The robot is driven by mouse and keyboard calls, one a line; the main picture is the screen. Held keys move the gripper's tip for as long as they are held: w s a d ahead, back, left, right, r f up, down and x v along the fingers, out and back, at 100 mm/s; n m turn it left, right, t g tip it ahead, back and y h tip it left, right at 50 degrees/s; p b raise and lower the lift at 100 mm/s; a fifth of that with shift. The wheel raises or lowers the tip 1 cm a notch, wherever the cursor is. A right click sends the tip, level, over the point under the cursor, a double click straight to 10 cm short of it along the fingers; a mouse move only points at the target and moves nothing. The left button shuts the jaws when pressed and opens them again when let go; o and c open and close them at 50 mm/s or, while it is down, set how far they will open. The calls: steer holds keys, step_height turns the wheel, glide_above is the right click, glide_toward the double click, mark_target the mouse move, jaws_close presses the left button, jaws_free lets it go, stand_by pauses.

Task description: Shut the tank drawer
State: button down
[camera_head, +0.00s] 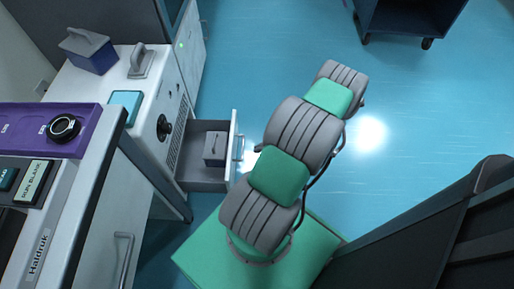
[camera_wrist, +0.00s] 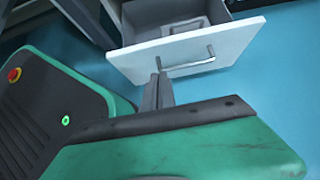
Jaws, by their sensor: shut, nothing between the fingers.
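The tank drawer (camera_head: 196,180) stands pulled out of the white cabinet in the head view, with a small grey handled box (camera_head: 213,150) inside. Its white front (camera_head: 234,160) carries a bar handle (camera_head: 240,148). In the wrist view the drawer front (camera_wrist: 225,43) and handle (camera_wrist: 188,67) are at the top. My gripper (camera_wrist: 158,82) is shut and empty, its fingertips close to the left end of the handle in that picture. I cannot tell whether they touch it. In the head view my arm mostly hides the gripper, just right of the drawer front.
The white cabinet (camera_head: 190,50) has a black knob and a vent. A purple-topped instrument bench (camera_head: 70,125) stands at left. A purple handled box (camera_head: 88,50) sits behind it. A dark wheeled cart (camera_head: 405,18) is at the far right. Blue floor (camera_head: 430,110) is open right of my arm.

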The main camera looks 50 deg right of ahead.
steer(key=w+a+f, duration=0.1)
steer(key=w, duration=0.1)
steer(key=w+a+f+b, duration=0.1)
steer(key=w+a+f, duration=0.1)
steer(key=w+a+f+b, duration=0.1)
steer(key=w+a, duration=0.1)
steer(key=w, duration=0.1)
steer(key=shift+a+f, duration=0.15)
steer(key=shift+f, duration=0.15)
steer(key=shift+a, duration=0.1)
steer(key=shift+w, duration=0.1)
